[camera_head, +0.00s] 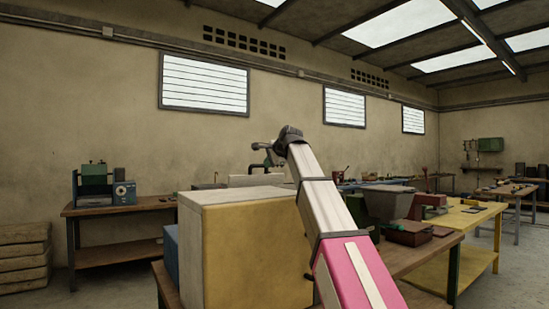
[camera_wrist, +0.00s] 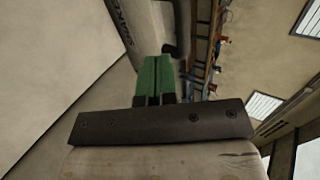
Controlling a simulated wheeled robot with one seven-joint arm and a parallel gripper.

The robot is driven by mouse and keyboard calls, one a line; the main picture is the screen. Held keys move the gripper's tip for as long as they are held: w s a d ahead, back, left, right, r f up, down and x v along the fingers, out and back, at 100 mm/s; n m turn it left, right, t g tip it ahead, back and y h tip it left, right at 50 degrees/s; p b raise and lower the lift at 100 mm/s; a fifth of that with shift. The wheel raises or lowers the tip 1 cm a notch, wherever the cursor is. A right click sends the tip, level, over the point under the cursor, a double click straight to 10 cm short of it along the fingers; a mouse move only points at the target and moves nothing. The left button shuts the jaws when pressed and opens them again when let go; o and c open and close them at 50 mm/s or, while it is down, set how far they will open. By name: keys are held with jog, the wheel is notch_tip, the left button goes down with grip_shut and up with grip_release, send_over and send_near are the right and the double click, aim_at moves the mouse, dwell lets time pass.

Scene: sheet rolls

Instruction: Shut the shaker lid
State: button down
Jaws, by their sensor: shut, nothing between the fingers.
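A large cream and yellow box-shaped body (camera_head: 255,255) stands close in front of me in the head view; I cannot tell whether it is the shaker. A low pale panel (camera_head: 255,180) shows just behind its top. My gripper (camera_wrist: 153,82) is shut and empty, its green fingers together. A grey rounded part with a dark bar (camera_wrist: 172,30) lies beyond the fingertips. I cannot tell whether they touch it. No lid is clearly recognisable.
A bench with a green machine (camera_head: 95,185) stands at the left wall. A grey hopper-like machine (camera_head: 388,203) and a yellow table (camera_head: 470,218) stand to the right. Open floor shows between the sacks and the box.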

jog(key=shift+w+a+f, duration=0.15)
jog(key=shift+w+a, duration=0.5)
jog(key=shift+w, duration=0.25)
jog(key=shift+w+a+f, duration=0.1)
jog(key=shift+w+a, duration=0.5)
jog(key=shift+w, duration=0.3)
